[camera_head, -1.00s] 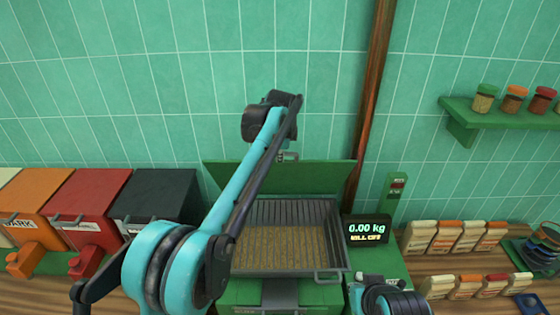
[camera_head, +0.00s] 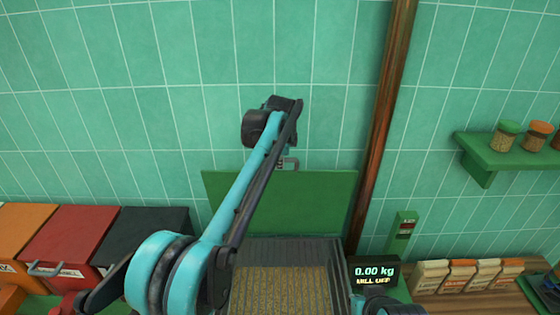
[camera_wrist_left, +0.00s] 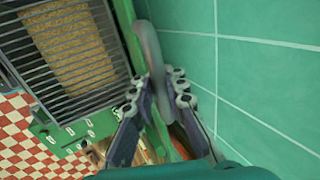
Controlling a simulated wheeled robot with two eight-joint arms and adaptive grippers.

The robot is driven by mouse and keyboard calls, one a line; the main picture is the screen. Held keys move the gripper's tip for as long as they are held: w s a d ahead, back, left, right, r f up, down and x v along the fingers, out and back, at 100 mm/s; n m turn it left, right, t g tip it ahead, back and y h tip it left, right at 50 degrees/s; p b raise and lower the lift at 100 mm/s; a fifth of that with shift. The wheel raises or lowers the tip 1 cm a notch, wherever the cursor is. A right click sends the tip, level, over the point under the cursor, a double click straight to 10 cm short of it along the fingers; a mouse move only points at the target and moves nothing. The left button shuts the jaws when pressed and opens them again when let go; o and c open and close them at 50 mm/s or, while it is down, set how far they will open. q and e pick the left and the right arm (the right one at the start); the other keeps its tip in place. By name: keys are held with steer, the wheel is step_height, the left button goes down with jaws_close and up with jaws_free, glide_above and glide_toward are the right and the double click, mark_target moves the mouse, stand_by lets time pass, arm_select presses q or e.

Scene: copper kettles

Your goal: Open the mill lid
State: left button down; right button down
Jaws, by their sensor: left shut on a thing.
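The mill lid (camera_head: 325,200) is a green panel standing raised behind the mill's open hopper (camera_head: 340,262), which holds tan grain under dark bars. A grey looped handle (camera_head: 291,163) shows at the lid's top edge; the handle also shows in the left wrist view (camera_wrist_left: 146,45). My left gripper (camera_wrist_left: 158,86) is shut on this handle, with a finger on each side. In the head view my left arm hides much of the gripper and part of the lid. My right gripper is not in view; only part of that arm shows at the bottom edge.
A tiled wall (camera_head: 330,80) is close behind the lid. A copper pipe (camera_head: 383,140) runs up to the right. A display (camera_head: 374,272) reads 0.00 kg and mill off. Coloured bins (camera_head: 70,235) stand left, a jar shelf (camera_head: 500,155) right.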

arm_select(q)
steer(key=shift+r, duration=0.1)
steer(key=c, duration=1.5)
jaws_free()
steer(key=shift+c, duration=0.2)
steer(key=shift+s, duration=0.1)
steer(key=shift+r, duration=0.15)
steer(key=shift+s+r, duration=0.15)
steer(key=shift+r, duration=0.15)
steer(key=v, duration=1.1)
steer(key=shift+s, duration=0.15)
